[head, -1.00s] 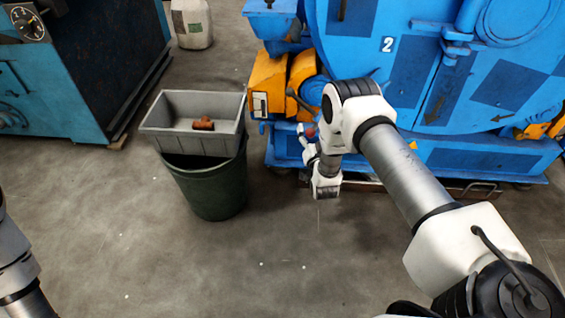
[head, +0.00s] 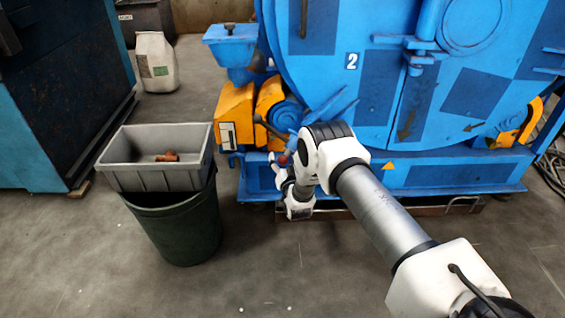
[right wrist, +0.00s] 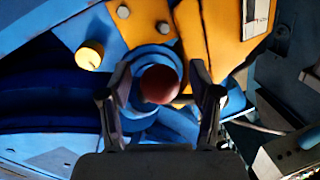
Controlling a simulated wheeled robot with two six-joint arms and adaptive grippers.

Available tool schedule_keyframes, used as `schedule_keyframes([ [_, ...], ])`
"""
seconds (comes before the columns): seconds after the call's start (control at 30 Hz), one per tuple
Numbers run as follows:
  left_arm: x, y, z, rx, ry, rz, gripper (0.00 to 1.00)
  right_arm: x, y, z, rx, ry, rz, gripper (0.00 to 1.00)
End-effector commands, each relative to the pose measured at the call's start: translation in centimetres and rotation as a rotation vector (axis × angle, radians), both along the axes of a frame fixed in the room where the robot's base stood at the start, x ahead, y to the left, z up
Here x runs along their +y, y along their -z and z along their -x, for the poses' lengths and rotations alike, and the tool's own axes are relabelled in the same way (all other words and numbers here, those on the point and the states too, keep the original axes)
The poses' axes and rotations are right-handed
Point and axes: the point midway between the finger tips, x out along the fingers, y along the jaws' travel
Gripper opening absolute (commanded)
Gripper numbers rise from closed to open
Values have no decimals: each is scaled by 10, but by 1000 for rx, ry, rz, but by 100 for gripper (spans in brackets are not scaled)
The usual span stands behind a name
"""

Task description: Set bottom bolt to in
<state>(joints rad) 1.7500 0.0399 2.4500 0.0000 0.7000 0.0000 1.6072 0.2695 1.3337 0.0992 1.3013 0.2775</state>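A red ball knob (right wrist: 160,84) sits in front of a round blue fitting (right wrist: 150,62) on the machine's lower side; it may belong to the bottom bolt, but I cannot tell for certain. In the right wrist view my right gripper (right wrist: 161,92) is open, with one dark finger on each side of the knob and gaps visible between. In the head view the right gripper (head: 279,166) is small, low at the machine's front left, by a spot of red. The bolt's shaft is hidden behind the knob. My left gripper is not in view.
The blue drum machine (head: 380,90) fills the back right, with orange brackets (head: 235,112) beside the drum. A grey bin (head: 160,178) holding an orange-brown part (head: 167,156) sits on a green barrel (head: 185,230) at left. The floor in front is clear.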

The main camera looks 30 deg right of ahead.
Motion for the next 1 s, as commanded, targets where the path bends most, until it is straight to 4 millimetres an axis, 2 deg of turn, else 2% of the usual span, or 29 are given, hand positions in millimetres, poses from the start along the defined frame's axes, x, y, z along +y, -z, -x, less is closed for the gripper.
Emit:
schedule_keyframes([
  [0.03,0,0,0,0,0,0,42,0,0,0,0,0,0,49],
  [0.17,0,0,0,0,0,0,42,0,0,0,0,0,0,3],
  [0.2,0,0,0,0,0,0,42,0,0,0,0,0,0,0],
  [0.4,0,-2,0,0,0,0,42,0,-1,1,3,-2,-2,0],
  [0.57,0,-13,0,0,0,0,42,0,-6,6,20,-19,-13,0],
  [0.77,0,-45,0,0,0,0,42,0,-18,21,75,-79,-45,0],
  [1.0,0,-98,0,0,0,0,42,-3,-38,50,187,-210,-113,0],
])
